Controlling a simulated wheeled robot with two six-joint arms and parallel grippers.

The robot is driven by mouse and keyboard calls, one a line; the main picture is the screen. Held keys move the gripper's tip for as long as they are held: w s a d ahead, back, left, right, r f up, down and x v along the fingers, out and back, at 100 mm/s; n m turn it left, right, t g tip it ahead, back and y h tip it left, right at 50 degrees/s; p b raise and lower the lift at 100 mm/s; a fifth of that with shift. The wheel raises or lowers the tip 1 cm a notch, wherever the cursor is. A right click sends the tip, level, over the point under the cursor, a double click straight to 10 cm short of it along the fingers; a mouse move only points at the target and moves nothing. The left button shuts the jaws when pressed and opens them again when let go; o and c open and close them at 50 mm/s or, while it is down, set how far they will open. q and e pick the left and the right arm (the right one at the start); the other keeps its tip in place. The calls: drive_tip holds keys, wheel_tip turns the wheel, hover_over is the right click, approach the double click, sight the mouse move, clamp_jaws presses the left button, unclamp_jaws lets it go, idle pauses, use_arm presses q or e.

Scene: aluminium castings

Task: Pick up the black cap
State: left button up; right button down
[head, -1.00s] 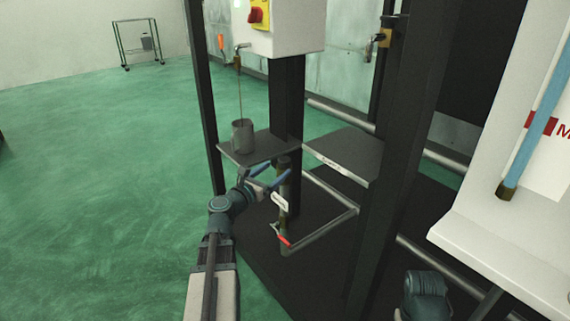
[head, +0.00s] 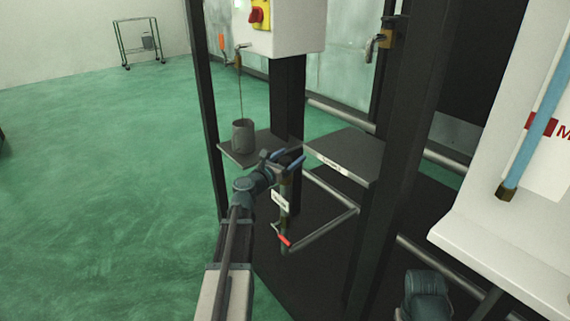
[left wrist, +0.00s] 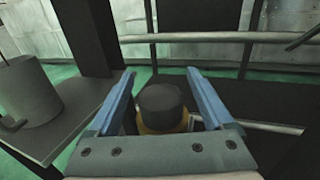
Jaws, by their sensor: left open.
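The black cap (left wrist: 160,101) shows in the left wrist view, between the two blue fingers, on top of a yellowish fitting (left wrist: 161,125). My left gripper (left wrist: 155,80) is open, with one finger on each side of the cap. I see gaps between the cap and the fingers, so it is not gripped. In the head view my left gripper (head: 284,158) is at the top of a vertical pipe (head: 285,205) with a white tag. It hides the cap there.
A grey cup (head: 243,136) stands on a small dark shelf (head: 235,158) just left of the gripper. Another dark shelf (head: 345,152) is to the right. A red-handled valve (head: 284,241) is below.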

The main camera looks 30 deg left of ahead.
use_arm(q)
clamp_jaws()
idle(0.4)
drive_tip(key=shift+w+r, duration=0.1)
drive_tip(key=shift+r, duration=0.1)
use_arm(e)
drive_tip(key=shift+r, duration=0.25)
